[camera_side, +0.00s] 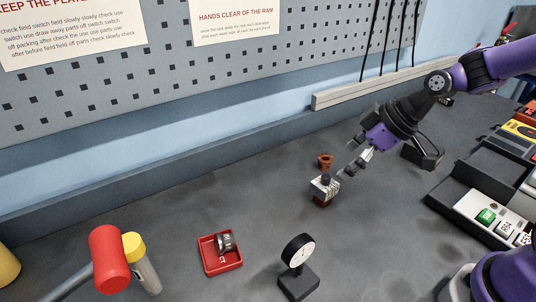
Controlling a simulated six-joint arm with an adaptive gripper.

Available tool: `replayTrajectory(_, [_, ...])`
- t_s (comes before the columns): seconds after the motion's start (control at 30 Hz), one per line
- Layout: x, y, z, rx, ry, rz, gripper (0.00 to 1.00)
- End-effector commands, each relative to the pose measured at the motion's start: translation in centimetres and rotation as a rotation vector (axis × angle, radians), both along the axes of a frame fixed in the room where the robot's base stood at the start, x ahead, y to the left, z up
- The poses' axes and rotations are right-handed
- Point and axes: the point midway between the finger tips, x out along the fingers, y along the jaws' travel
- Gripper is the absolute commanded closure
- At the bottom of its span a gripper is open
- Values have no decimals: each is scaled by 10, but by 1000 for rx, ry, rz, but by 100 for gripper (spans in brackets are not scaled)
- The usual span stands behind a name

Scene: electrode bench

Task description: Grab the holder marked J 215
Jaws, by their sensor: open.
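A small block-shaped holder (324,188) stands on the grey bench near the middle, with a white label face, a dark knob on top and a brown base. Its label is too small to read, so I cannot tell if it says J 215. My gripper (352,166) is open and just above and to the right of this holder, pointing down and left at it. The fingers look empty; I cannot tell whether they touch it.
A small copper-brown part (325,161) stands just behind the holder. A dial gauge (298,250) is in front, and a red dish (208,262) with a metal ring lies left. A red-headed mallet (110,258) and yellow-capped bottle (145,272) stand front left. A dark box (422,153) sits behind my gripper.

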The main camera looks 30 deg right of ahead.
Motion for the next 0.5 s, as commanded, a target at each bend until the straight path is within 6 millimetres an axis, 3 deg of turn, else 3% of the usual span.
replayTrajectory(0.2, [14, 11, -30, 1, 6, 3, 0])
replayTrajectory(0.5, [23, 19, -57, -1, 8, 1, 0])
